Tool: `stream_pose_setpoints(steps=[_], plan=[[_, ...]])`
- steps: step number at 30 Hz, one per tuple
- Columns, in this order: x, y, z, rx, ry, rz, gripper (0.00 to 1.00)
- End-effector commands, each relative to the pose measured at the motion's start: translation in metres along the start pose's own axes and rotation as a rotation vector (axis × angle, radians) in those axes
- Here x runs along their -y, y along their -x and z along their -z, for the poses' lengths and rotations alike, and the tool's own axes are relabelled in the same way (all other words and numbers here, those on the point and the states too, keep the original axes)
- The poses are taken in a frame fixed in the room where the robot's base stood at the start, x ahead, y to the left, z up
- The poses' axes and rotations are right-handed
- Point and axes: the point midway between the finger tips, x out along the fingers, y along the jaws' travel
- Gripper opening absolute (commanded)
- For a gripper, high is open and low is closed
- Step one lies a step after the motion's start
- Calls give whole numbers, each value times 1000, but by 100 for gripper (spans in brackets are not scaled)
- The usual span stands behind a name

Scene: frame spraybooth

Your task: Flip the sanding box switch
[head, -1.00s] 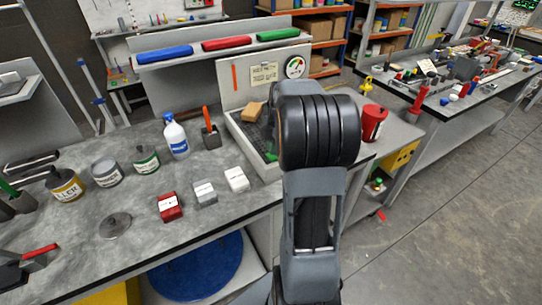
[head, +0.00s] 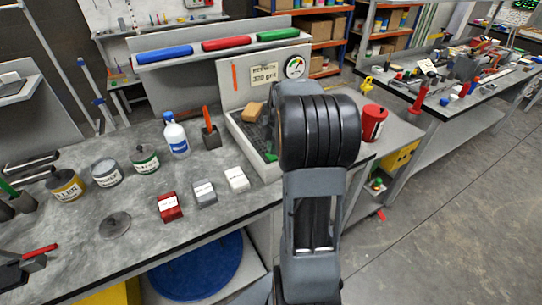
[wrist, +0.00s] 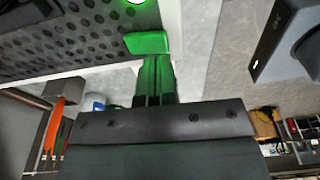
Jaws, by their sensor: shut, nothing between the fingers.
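The sanding box (head: 268,172) is a pale tray with a dark perforated bed and an upright back panel, just left of my arm in the head view. Its bed (wrist: 60,35) fills the upper left of the wrist view. A green block that looks like the switch (wrist: 147,43) sits at the box's edge; a green patch (head: 271,157) shows there in the head view. My gripper (wrist: 157,66) is shut and empty, its fingertips right at the green block. I cannot tell whether they touch. My arm hides the gripper in the head view.
A tan block (head: 254,111) lies in the box. A sign (head: 265,74) and a gauge (head: 295,67) are on its back panel. Red, grey and white small boxes (head: 204,193) stand in front.

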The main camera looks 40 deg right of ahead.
Motion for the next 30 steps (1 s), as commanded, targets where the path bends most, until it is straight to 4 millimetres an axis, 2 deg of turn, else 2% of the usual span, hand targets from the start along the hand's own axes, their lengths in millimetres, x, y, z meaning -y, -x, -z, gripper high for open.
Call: stream_pose_setpoints(steps=[30], plan=[[0,-10,-2,0,0,0,0]])
